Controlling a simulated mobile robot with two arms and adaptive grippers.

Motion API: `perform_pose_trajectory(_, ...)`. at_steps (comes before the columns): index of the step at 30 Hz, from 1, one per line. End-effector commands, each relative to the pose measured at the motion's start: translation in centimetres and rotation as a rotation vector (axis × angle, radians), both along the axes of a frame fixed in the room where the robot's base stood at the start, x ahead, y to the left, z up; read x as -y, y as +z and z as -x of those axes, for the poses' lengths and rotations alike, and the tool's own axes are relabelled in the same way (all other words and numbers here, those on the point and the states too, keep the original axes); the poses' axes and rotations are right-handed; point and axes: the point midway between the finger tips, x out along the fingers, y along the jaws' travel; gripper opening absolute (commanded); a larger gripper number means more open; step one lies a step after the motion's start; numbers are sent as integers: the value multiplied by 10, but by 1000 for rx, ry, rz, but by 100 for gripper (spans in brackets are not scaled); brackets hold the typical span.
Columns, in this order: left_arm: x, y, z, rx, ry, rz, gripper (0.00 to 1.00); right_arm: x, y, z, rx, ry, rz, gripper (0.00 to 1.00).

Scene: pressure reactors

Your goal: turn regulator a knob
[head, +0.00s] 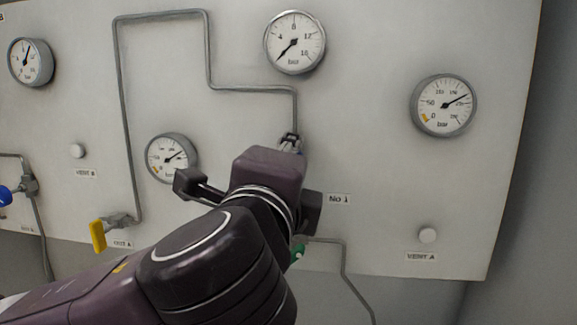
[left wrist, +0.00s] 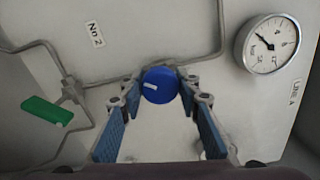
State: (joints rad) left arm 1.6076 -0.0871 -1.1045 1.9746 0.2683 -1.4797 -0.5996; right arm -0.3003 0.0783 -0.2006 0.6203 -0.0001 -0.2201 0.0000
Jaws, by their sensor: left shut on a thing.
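The blue round regulator knob (left wrist: 160,86) with a white mark sits between the fingertips of my left gripper (left wrist: 161,93) in the left wrist view. The blue-padded fingers are shut on it, one on each side. In the head view my left arm (head: 225,245) reaches up from the lower left to the panel. Its wrist hides the knob and most of the fingers there. My right gripper is in neither view.
Round gauges (head: 295,42), (head: 444,105) and (head: 172,157) sit on the pale panel (head: 370,60). A thin grey pipe (head: 209,50) runs down behind my wrist. A yellow handle (head: 98,236) stands left of my arm; a green handle (left wrist: 47,111) is close by in the left wrist view.

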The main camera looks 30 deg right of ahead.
Motion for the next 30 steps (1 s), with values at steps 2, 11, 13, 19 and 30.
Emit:
perform_pose_trajectory(2,0,-1,0,47,1,-61,6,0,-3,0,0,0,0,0)
perform_pose_trajectory(11,0,-1,0,217,0,-290,6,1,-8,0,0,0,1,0)
perform_pose_trajectory(13,0,-1,0,258,1,-342,6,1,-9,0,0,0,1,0)
perform_pose_trajectory(19,0,-1,0,364,1,-486,6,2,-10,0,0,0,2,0)
perform_pose_trajectory(30,0,-2,0,506,0,-676,6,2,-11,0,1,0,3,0)
